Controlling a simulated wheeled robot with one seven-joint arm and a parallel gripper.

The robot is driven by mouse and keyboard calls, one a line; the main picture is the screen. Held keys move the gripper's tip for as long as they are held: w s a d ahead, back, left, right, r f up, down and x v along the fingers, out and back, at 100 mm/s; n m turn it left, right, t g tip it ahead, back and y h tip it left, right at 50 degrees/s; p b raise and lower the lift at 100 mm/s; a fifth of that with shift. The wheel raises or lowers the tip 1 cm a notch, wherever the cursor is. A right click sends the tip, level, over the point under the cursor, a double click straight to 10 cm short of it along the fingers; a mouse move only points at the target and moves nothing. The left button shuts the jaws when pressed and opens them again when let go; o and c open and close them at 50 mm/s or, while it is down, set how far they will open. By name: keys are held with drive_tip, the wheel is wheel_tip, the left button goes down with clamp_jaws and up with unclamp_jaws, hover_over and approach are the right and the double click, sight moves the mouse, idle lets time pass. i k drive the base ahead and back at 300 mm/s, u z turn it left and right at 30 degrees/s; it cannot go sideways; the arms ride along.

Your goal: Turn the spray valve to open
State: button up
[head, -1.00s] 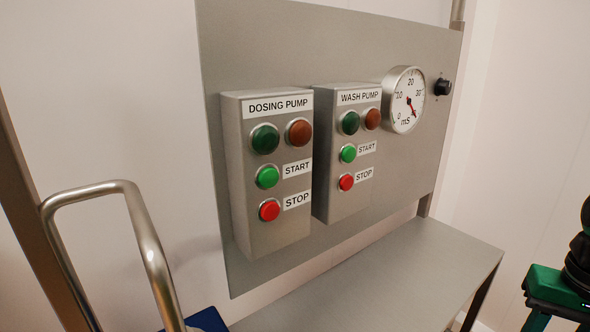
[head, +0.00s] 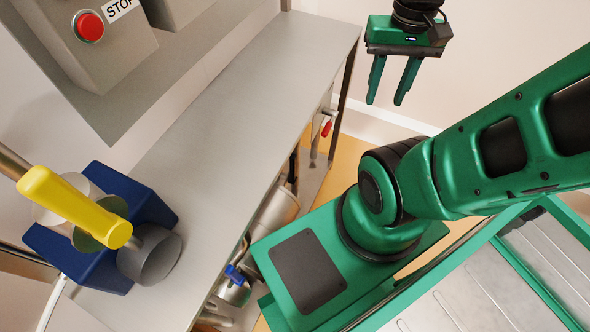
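No valve in the head view is visibly labelled as the spray valve. A small red-handled valve (head: 327,128) sits on piping by the far leg of the steel table, low under its right edge. A blue-handled valve (head: 235,276) sits on piping under the table's near right edge, partly hidden by the tabletop. My gripper (head: 384,101) is at the upper right, pointing down, with its two green fingers apart and nothing between them. In the picture it is right of the red handle and touches neither valve.
The steel table (head: 225,110) runs along the wall panel; its top is mostly bare. At left are a blue block-shaped stand (head: 155,205), a grey cup-like part (head: 150,257) and a yellow-gripped bar (head: 75,205). A steel cylinder (head: 275,212) lies beneath the table.

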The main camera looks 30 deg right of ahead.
sight(293, 179)
drive_tip(key=z, duration=0.15)
drive_tip(key=k, duration=0.95)
drive_tip(key=z, duration=0.45)
